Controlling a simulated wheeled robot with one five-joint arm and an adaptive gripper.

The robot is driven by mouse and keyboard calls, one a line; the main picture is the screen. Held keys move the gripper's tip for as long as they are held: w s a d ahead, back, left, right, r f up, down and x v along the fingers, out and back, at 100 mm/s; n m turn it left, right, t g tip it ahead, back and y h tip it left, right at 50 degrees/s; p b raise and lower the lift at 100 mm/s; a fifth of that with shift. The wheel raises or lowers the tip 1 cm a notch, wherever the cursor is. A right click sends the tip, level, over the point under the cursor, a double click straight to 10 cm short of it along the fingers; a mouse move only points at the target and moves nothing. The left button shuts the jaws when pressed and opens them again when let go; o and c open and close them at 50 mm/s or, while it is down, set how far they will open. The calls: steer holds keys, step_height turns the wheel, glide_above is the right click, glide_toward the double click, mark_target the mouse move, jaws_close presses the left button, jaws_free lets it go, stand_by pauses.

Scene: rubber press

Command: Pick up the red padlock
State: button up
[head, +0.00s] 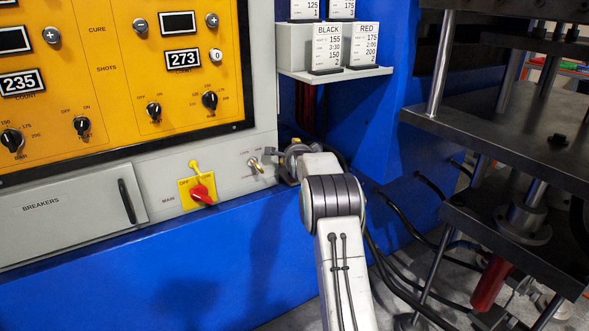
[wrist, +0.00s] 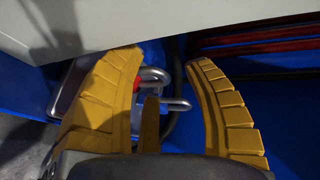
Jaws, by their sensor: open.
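In the wrist view, my gripper (wrist: 167,60) is open, with its yellow fingers spread left and right. A small red patch, seemingly the red padlock (wrist: 137,84), shows at the inner edge of the left finger. Bright metal loops, apparently shackle parts, reach from there into the gap between the fingers. Most of the padlock body is hidden behind the left finger, and I cannot tell whether they touch. In the head view, my arm reaches to the right end of the grey panel. My wrist hides the padlock there.
The grey control panel (head: 235,130) has a red main switch (head: 203,194) left of my arm. A grey shelf (head: 345,74) with cards juts out above. The blue wall (head: 385,140) lies behind. The press (head: 500,120) with metal plates and rods stands right, with black cables below.

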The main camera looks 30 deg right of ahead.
steer(key=shift+o, duration=0.3)
jaws_close()
stand_by(0.3)
